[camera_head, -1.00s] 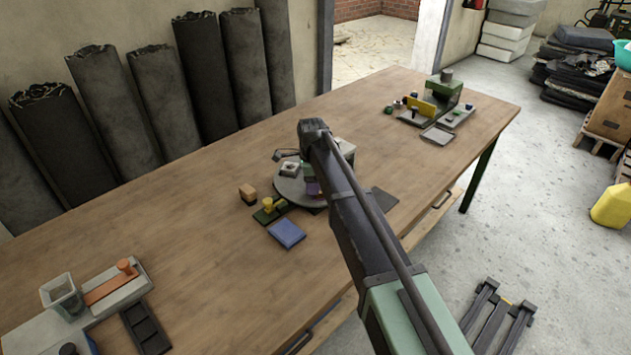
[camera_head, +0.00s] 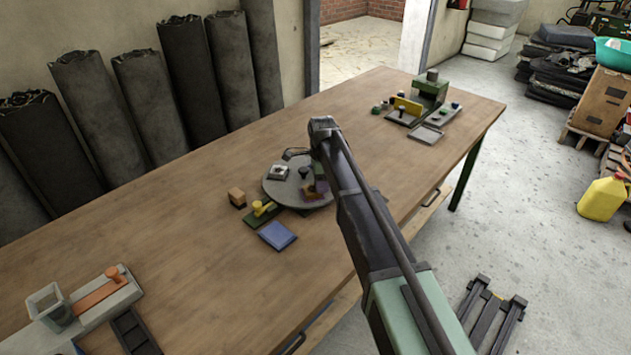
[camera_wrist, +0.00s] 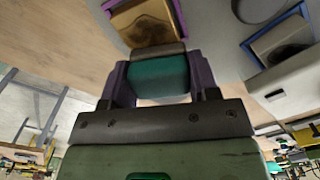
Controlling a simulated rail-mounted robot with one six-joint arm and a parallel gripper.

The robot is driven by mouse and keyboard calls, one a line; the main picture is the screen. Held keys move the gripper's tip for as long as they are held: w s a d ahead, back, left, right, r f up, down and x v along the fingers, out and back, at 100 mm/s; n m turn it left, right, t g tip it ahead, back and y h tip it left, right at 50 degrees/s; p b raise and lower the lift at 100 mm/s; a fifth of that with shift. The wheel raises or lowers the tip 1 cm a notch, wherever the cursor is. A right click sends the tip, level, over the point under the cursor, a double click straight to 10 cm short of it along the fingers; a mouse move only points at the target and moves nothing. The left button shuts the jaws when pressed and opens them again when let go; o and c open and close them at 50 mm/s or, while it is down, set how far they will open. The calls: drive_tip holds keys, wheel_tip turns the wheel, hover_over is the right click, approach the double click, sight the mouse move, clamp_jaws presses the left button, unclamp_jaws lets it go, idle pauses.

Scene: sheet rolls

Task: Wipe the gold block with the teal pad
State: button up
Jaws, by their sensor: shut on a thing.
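My gripper (camera_wrist: 152,82) is shut on the teal pad (camera_wrist: 160,74), which sits between its purple fingers. The pad's grey-brown edge lies right at the near side of the gold block (camera_wrist: 145,22), which has a dark smudge on top. I cannot tell whether they touch. A dark purple edge shows beside the block. In the head view my gripper (camera_head: 314,188) is low over the grey round plate (camera_head: 290,196), and my arm hides part of the plate.
The table's left middle is clear.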

wheel_tip(320, 180, up, 6)
drive_tip(key=p, duration=0.6)
drive_tip(key=shift+a, duration=0.1)
drive_tip(key=shift+r, duration=0.1)
wheel_tip(320, 180, up, 3)
drive_tip(key=p, duration=0.3)
